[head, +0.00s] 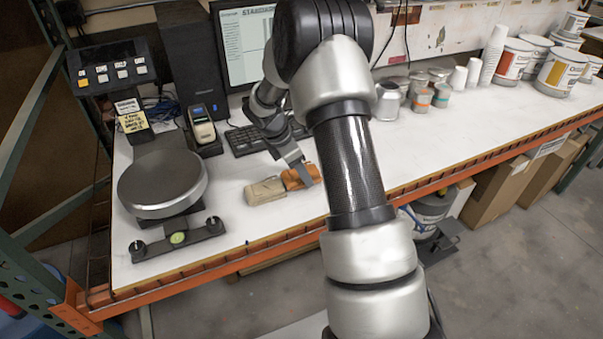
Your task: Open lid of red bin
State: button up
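A small orange-brown box (308,176) sits on the white bench near its front edge. It is the closest thing in colour to a red bin, and I cannot make out its lid clearly. A beige box of similar size (265,190) sits just left of it. My gripper (298,168) reaches down over the orange-brown box from behind, its fingers at or just above the top. Whether they touch it, and whether they are open or shut, I cannot tell. My arm link hides the bench to the right.
A round scale (163,181) stands at left, with a handheld device (202,126) behind it. A keyboard (246,141) and monitor (246,45) are at the back. Cans (387,101), cups and paint buckets (513,60) line the right rear. The front right of the bench is clear.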

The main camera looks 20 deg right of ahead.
jog(key=shift+f, duration=0.35)
jog(key=shift+f, duration=0.1)
jog(key=o, duration=0.5)
jog(key=shift+f, duration=0.1)
jog(key=o, duration=0.4)
jog(key=shift+r, duration=0.2)
